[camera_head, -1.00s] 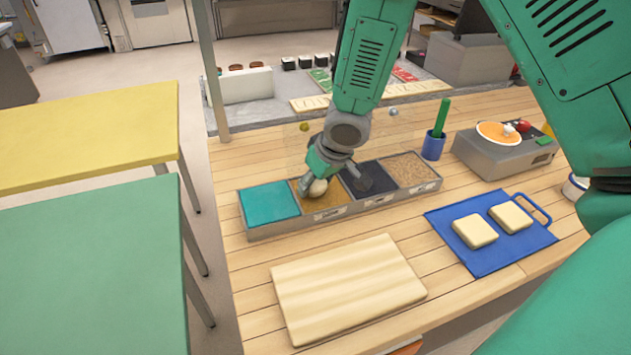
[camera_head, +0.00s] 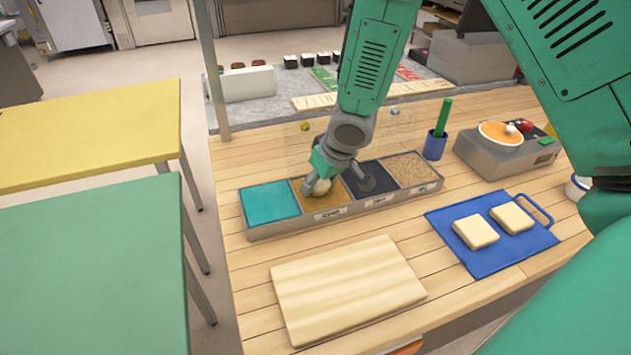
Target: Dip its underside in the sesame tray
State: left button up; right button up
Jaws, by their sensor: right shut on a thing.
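My right gripper (camera_head: 328,181) reaches down from above and is shut on a small pale dough ball (camera_head: 321,187). The ball is at the second compartment from the left, the golden-brown seed tray (camera_head: 315,208), in a grey divided holder. It looks low, at about the level of the seeds, but I cannot tell whether its underside touches them. The gripper hides part of the ball and of that tray. The label on the front is too small to read surely. My left gripper is not in view.
The holder also has a teal compartment (camera_head: 269,203) at left and a pale flake compartment (camera_head: 411,170) at right. A wooden board (camera_head: 345,288) lies in front. A blue tray (camera_head: 485,262) bears two pale square blocks. A blue cup (camera_head: 434,147) and a grey scale (camera_head: 507,153) stand behind.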

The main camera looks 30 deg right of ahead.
jog(key=shift+d+f, duration=0.25)
jog(key=shift+d, duration=0.7)
jog(key=shift+a+r, duration=0.1)
jog(key=shift+a, duration=0.4)
jog(key=shift+a+r, duration=0.1)
jog(key=shift+a, duration=0.4)
jog(key=shift+d+f, duration=0.25)
jog(key=shift+d, duration=0.6)
jog(key=shift+a+r+p, duration=0.15)
jog(key=shift+a+p, duration=0.15)
jog(key=shift+a, duration=0.4)
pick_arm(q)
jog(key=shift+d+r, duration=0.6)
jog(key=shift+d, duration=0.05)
pick_arm(e)
jog(key=shift+d, duration=0.55)
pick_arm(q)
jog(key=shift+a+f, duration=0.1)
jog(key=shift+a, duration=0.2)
pick_arm(e)
jog(key=shift+a, duration=0.35)
